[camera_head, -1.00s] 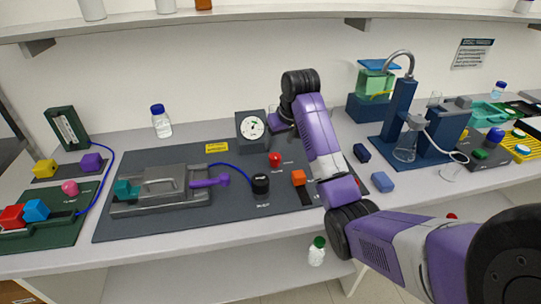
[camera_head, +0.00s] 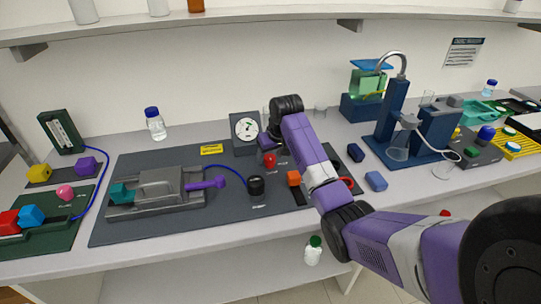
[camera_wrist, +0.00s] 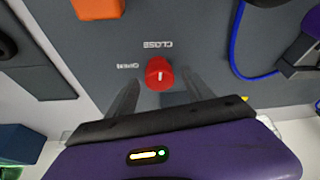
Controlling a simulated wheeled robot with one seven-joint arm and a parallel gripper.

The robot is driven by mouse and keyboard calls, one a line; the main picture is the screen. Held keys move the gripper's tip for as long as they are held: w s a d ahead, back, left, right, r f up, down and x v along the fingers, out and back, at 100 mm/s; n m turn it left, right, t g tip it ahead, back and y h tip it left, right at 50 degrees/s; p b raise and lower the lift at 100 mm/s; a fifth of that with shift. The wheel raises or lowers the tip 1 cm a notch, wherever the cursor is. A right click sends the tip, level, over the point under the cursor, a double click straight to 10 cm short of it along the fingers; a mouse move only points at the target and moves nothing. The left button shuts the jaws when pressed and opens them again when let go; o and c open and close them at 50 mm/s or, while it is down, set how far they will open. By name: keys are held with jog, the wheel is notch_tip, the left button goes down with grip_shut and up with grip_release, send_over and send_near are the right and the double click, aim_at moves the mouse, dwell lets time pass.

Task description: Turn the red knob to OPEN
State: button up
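The red knob (camera_head: 269,160) stands on the dark grey panel, in front of the dial gauge. In the wrist view the knob (camera_wrist: 159,74) carries a short white mark that runs roughly up and down the picture, in line with the upside-down CLOSE label (camera_wrist: 157,44). The OPEN label (camera_wrist: 128,66) lies to its left. My gripper (camera_wrist: 160,90) is open, with one finger on each side of the knob in the picture and no visible contact. I cannot tell its exact height above the knob. In the head view the fingers are mostly hidden by the wrist.
The dial gauge (camera_head: 246,129) stands just behind the knob. An orange block (camera_head: 294,178) and a black knob (camera_head: 256,187) are close in front. A blue cable (camera_head: 228,167) runs to the left. A blue stand (camera_head: 390,112) is at the right.

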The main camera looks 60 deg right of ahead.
grip_shut()
jog(key=shift+n, duration=0.4)
jog(key=n, duration=0.1)
jog(key=n+y+p, duration=0.1)
jog(key=n, duration=0.1)
jog(key=shift+d+n+t+y, duration=0.1)
jog(key=shift+n+t+y, duration=0.2)
jog(key=n, duration=0.2)
jog(key=n+y+b, duration=0.1)
jog(key=n, duration=0.1)
jog(key=shift+d+n+y, duration=0.15)
jog(key=shift+n+y, duration=0.15)
jog(key=n+y+b, duration=0.1)
jog(key=n+b, duration=0.1)
jog(key=n+y+b, duration=0.1)
jog(key=n+b, duration=0.1)
jog(key=n, duration=0.1)
jog(key=shift+d+f, duration=0.15)
jog(key=n+g+y+b, duration=0.1)
jog(key=n+b, duration=0.2)
jog(key=n, duration=0.1)
jog(key=shift+w+b, duration=0.1)
jog(key=shift+b, duration=0.25)
jog(key=shift+r, duration=0.2)
jog(key=shift+g, duration=0.3)
